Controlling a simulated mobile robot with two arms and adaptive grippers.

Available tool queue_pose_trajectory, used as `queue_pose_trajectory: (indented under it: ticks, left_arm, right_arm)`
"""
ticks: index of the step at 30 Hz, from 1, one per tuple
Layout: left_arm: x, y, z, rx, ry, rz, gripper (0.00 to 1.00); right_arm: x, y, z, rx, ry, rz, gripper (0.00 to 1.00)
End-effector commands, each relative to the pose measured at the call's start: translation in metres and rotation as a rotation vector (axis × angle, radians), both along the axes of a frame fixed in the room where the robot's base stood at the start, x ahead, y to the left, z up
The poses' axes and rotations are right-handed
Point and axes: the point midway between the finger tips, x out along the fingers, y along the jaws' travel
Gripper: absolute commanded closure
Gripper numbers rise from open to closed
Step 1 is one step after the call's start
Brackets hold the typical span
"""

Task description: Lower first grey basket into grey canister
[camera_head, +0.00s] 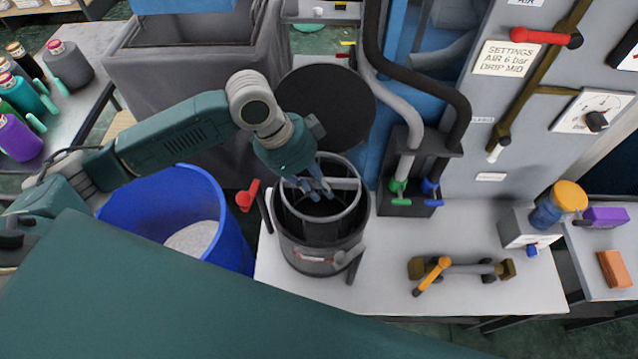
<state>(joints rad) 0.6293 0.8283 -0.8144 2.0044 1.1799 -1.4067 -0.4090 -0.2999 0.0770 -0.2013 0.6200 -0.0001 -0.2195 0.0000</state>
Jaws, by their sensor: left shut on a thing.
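The grey canister (317,266) stands open on the white bench, with its dark round lid (326,104) standing raised behind it. The grey basket (353,205) sits at the canister's mouth, with its light rim and crossbar showing near the top. How deep its lower part reaches is hidden by the canister wall. My left gripper (316,188) reaches down from above and is shut on the basket's crossbar. My right gripper does not show.
A blue bin (215,225) with pale contents stands left of the bench. A red-handled lever (248,196) is beside the canister. Hoses with green and blue valves stand at its right. An orange-handled fitting (432,276) lies on the white bench (380,300). Bench space between is clear.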

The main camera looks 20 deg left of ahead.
Motion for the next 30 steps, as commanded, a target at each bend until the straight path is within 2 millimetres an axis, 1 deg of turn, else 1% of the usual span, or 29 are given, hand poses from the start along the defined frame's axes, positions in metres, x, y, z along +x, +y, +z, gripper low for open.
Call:
queue_pose_trajectory:
  ticks: [1,3,21,25,30]
  left_arm:
    - [0.000,0.000,-0.007,-0.001,0.001,0.000,1.00]
    - [0.000,0.000,-0.014,0.000,0.000,0.001,1.00]
    - [0.000,-0.001,-0.074,-0.001,0.001,0.001,1.00]
    - [0.000,-0.001,-0.084,-0.001,0.001,0.001,1.00]
    - [0.000,-0.001,-0.091,-0.001,0.000,0.000,1.00]
  right_arm:
    - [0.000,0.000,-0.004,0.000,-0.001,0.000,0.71]
    - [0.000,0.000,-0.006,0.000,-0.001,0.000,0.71]
    - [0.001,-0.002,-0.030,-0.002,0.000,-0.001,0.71]
    - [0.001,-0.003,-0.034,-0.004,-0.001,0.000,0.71]
    - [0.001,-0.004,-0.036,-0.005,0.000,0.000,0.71]
